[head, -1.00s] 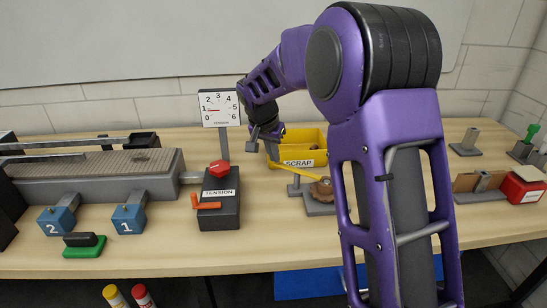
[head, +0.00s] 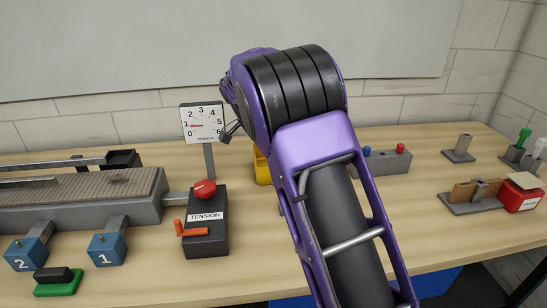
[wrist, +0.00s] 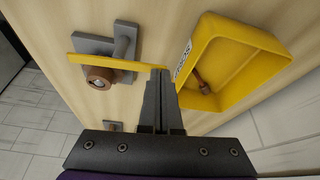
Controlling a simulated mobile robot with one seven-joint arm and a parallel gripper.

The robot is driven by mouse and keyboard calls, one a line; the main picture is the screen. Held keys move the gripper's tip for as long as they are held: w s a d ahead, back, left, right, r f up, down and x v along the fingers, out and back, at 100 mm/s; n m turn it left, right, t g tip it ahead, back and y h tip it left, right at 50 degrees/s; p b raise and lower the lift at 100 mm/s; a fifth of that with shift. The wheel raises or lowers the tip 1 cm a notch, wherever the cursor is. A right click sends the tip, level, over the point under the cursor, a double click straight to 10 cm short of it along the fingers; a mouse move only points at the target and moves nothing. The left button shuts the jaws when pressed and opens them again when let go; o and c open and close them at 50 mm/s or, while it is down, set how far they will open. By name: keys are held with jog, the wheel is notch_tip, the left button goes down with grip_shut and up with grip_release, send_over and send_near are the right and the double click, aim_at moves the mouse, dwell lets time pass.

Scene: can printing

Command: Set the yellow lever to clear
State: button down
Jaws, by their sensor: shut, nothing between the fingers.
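The yellow lever (wrist: 118,64) is a thin bar in the wrist view, lying across a grey bracket (wrist: 124,42) with a round brown part (wrist: 98,77) beside it. My gripper (wrist: 160,73) is shut and empty. Its fingertips are at the lever's right end, close to it; I cannot tell whether they touch. No clear marking is readable near the lever. In the head view my arm hides the lever, and I cannot make out the fingertips there.
The yellow scrap bin (wrist: 215,22) is just right of the fingertips, with a brown piece (wrist: 202,84) inside. In the head view, the tension box (head: 205,240) and gauge (head: 202,122) stand left of my arm. A grey button box (head: 385,163) is to its right.

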jog(key=shift+w+d+m+g+p, duration=0.25)
jog(key=shift+d+m+p, duration=0.2)
jog(key=shift+d+m, duration=0.25)
jog(key=shift+d, duration=0.1)
jog(key=shift+r, duration=0.1)
jog(key=p+v, duration=0.2)
jog(key=v, duration=1.5)
jog(key=shift+p, duration=0.35)
jog(key=shift+w+r, duration=0.1)
jog(key=shift+r, duration=0.05)
